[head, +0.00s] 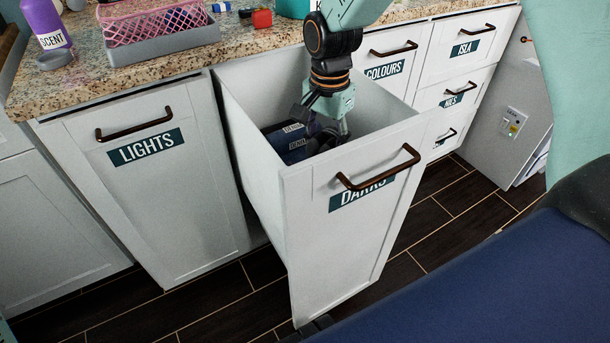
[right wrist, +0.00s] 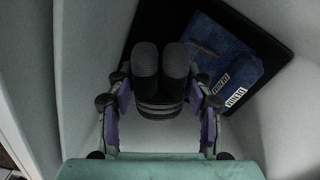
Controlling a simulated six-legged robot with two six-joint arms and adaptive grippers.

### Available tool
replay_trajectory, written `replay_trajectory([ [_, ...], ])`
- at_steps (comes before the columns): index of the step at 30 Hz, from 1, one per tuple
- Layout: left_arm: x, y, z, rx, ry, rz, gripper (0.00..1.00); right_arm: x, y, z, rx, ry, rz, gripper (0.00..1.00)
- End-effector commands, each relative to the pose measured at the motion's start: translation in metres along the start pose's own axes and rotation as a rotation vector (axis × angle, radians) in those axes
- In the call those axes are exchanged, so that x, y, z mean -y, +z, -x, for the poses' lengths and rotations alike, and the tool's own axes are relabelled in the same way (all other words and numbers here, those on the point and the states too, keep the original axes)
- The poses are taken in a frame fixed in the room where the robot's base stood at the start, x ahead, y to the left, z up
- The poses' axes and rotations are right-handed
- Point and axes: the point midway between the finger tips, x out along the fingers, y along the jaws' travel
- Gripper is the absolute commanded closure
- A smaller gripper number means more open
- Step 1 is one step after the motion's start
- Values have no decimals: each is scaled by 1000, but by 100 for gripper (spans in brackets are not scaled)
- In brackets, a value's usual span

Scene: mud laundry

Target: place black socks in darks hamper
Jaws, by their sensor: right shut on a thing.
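The darks hamper (head: 335,255) is a white pull-out bin, drawn out from the counter, with a DARKS label partly behind its handle. My right gripper (head: 325,125) reaches down inside its opening. In the right wrist view, my right gripper (right wrist: 160,100) is shut on the black socks (right wrist: 160,72), a dark pair with grey bands, held between its fingers. The socks are above the bin's dark floor; whether they touch anything below is unclear. In the head view I cannot make them out clearly. My left gripper is not in view.
Folded blue denim (right wrist: 222,65) with labels lies in the bin beside the socks. A closed LIGHTS front (head: 150,210) is to the left, and COLOURS (head: 395,45) to the right. A pink basket (head: 160,22) and purple bottle (head: 48,25) stand on the counter.

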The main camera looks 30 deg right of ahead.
Motion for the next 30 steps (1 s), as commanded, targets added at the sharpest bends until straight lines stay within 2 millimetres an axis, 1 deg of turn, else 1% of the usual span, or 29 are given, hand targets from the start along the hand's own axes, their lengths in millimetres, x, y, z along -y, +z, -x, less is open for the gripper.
replay_trajectory([
  [2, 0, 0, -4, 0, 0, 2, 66, 0, -2, -6, -1, -1, -14, 80],
  [5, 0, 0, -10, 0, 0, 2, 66, -1, -3, -23, -1, 1, -17, 80],
  [15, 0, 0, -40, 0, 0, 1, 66, -2, -4, -103, -1, 2, -14, 80],
  [18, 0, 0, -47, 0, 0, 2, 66, -2, -5, -121, -1, 0, -14, 80],
  [21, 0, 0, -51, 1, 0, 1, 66, -2, -5, -132, -1, 0, -14, 80],
  [27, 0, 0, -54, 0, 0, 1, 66, -2, -5, -143, -1, 0, -14, 80],
  [30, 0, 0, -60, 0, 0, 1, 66, -2, -4, -156, -1, 0, -14, 80],
])
